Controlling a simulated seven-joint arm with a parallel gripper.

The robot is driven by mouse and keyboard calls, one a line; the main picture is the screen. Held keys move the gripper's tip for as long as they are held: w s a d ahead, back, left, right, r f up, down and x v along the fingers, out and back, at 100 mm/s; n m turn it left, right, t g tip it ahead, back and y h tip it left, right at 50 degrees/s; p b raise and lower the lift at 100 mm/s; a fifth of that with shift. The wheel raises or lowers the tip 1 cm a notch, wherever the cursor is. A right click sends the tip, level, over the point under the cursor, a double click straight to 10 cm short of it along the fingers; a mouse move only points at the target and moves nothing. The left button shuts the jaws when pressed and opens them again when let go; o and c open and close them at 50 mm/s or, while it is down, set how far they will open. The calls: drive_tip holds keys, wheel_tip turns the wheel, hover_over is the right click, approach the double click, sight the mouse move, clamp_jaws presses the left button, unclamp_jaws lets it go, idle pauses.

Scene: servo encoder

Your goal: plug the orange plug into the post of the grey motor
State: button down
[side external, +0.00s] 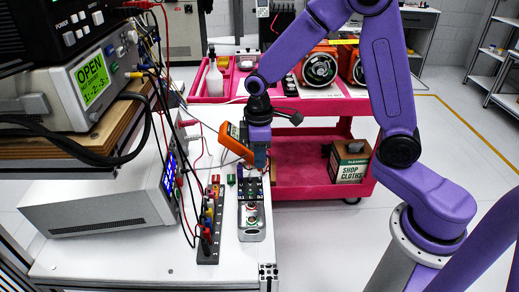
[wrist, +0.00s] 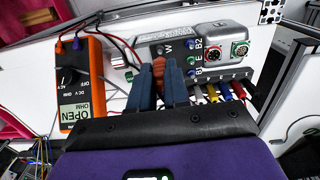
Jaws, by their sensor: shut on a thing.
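The grey motor (side external: 251,232) stands on the white bench in the side external view. It has two round connectors and a dark terminal block with small posts. The motor also shows in the wrist view (wrist: 208,42), with the marks W, B1, B2 and E on its block. My gripper (wrist: 161,72) is shut on the orange plug (wrist: 158,68), which shows between the two blue fingers near the W mark. In the side external view my gripper (side external: 260,168) is low at the far end of the block. The plug's tip is hidden, so I cannot tell whether it touches a post.
An orange multimeter (wrist: 82,82) reading OPEN stands left of my fingers in the wrist view. A dark strip with coloured plugs and leads (side external: 211,222) lies beside the motor. Instruments (side external: 100,205) crowd the bench's left. A pink cart (side external: 310,165) stands behind.

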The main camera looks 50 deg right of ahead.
drive_tip(key=shift+f, duration=1.55)
drive_tip(key=shift+f, duration=0.2)
idle(0.9)
drive_tip(key=c, duration=1)
unclamp_jaws()
drive_tip(key=shift+r, duration=3.5)
